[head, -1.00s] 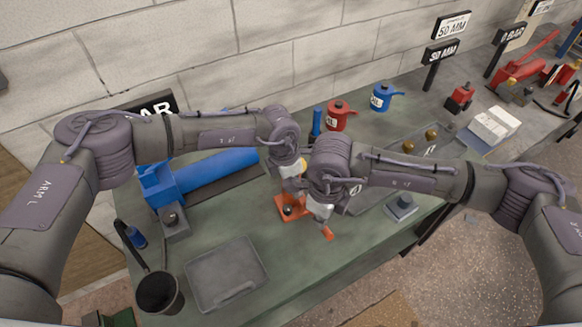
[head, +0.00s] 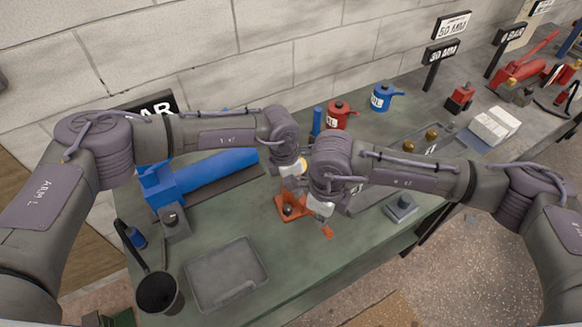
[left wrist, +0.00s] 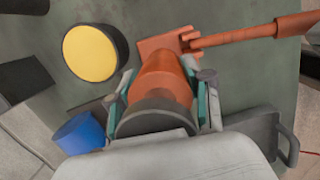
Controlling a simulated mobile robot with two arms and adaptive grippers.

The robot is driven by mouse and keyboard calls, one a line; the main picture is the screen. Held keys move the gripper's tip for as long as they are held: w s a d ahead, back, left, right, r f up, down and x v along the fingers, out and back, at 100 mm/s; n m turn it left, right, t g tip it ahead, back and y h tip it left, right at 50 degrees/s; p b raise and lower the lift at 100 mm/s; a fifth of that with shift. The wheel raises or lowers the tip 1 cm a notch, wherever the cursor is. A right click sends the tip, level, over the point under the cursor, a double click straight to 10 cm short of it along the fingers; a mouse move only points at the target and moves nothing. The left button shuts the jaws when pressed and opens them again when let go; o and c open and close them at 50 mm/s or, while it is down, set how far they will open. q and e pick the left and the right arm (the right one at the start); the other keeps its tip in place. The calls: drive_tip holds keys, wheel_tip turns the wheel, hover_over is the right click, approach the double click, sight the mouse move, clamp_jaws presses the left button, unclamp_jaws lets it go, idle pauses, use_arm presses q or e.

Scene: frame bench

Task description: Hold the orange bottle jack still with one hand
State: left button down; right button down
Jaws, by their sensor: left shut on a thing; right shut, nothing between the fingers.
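The orange bottle jack (head: 290,210) stands on the green bench; its upper part is hidden by my arms in the head view. In the left wrist view the jack's orange body (left wrist: 165,75) sits between the fingers of my left gripper (left wrist: 163,95), which is shut on it. The jack's orange handle (left wrist: 250,36) sticks out to the right there. My right gripper (head: 323,209) is shut and empty, just above the orange handle end (head: 328,231) in the head view. I cannot tell whether it touches the handle.
A grey tray (head: 227,273) and a dark cup (head: 159,292) are at the front left. A blue cylinder (head: 215,167) lies behind. Red (head: 340,115) and blue (head: 382,98) pots stand at the back. A yellow-topped round thing (left wrist: 94,52) is close beside the left gripper.

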idle(0.7)
drive_tip(key=shift+d+f, duration=0.1)
drive_tip(key=shift+f, duration=2.3)
drive_tip(key=shift+r, duration=0.1)
drive_tip(key=shift+s+r, duration=0.1)
drive_tip(key=shift+r, duration=2.15)
